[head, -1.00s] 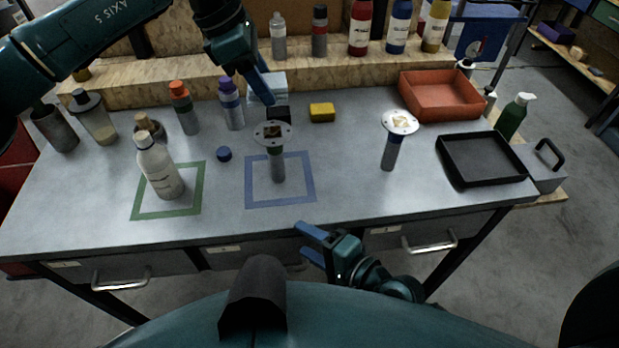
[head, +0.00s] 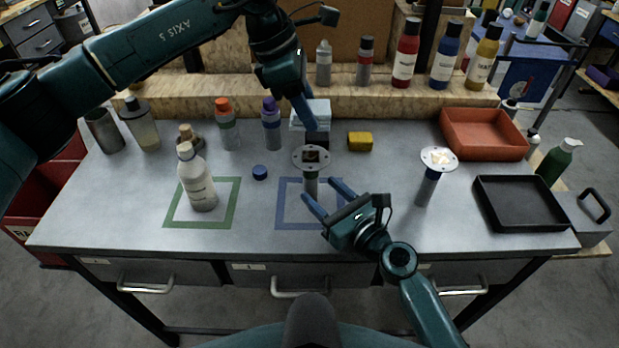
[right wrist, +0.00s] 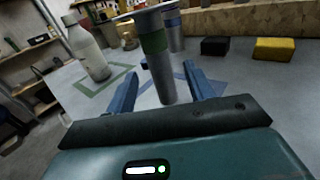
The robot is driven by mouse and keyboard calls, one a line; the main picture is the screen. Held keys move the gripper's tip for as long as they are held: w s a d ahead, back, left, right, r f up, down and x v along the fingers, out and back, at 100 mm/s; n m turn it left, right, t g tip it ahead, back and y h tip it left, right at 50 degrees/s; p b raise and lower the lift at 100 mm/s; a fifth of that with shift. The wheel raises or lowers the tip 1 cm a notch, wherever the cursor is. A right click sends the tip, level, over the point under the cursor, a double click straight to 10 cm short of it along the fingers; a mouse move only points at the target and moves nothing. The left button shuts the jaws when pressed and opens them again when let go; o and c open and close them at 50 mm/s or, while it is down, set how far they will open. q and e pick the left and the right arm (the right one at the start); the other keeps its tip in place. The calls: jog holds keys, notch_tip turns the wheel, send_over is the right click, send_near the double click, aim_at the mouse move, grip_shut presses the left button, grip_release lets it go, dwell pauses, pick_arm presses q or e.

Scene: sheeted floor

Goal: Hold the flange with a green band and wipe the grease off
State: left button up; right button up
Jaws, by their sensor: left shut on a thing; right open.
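The flange with the green band (right wrist: 154,42) stands upright in the blue square outline; its round top plate with a dark patch shows in the head view (head: 311,156). My right gripper (head: 318,190) is open, its fingers on either side of the flange's lower stem in the right wrist view (right wrist: 165,88). I cannot tell whether they touch it. My left gripper (head: 310,122) is shut at the light blue cloth (head: 320,108) behind the flange. Its fingertips hide part of the cloth. A second flange (head: 438,158), with a blue band and a yellowish patch, stands to the right.
A white bottle (head: 197,180) stands in the green square outline (head: 233,222). A black block (head: 322,140), yellow sponge (head: 360,141) and blue cap (head: 260,172) lie nearby. An orange bin (head: 485,152) and black tray (head: 481,190) are at right.

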aim_at(305, 176)
jog(key=x, duration=0.6)
jog(key=shift+w+a, duration=0.25)
jog(key=shift+w, duration=0.1)
jog(key=shift+c, duration=0.3)
grip_shut()
